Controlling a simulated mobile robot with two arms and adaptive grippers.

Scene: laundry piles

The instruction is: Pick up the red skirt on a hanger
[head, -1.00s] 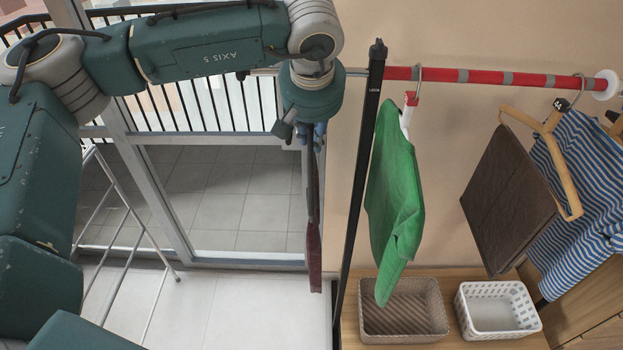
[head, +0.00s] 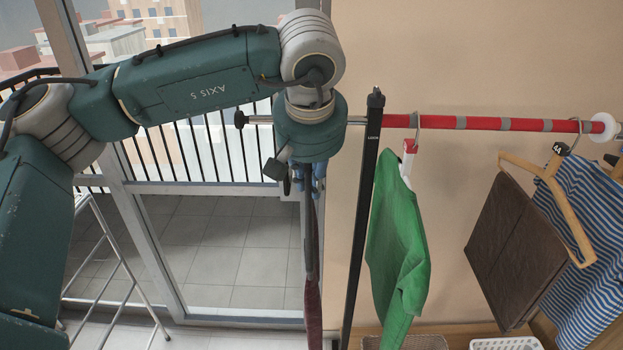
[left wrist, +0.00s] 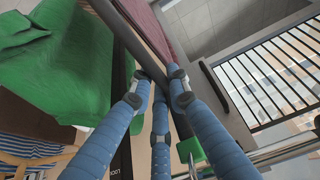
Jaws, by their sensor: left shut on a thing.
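The dark red skirt (head: 313,310) hangs nearly edge-on below my left gripper (head: 308,178), left of the black rack post. Its upper part looks like a dark grey strip, and its lower end runs out of the picture. In the left wrist view the red cloth (left wrist: 172,32) shows at the top, beyond the blue fingers of my left gripper (left wrist: 158,82). These fingers are closed together around the dark upper part. My right gripper is in neither view.
A black post (head: 362,210) carries a red and grey rod (head: 475,123). A green garment (head: 397,240), a brown cloth (head: 513,250) and a striped shirt (head: 585,235) hang from it. A glass door (head: 215,215) and white drying rack (head: 115,260) stand at left.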

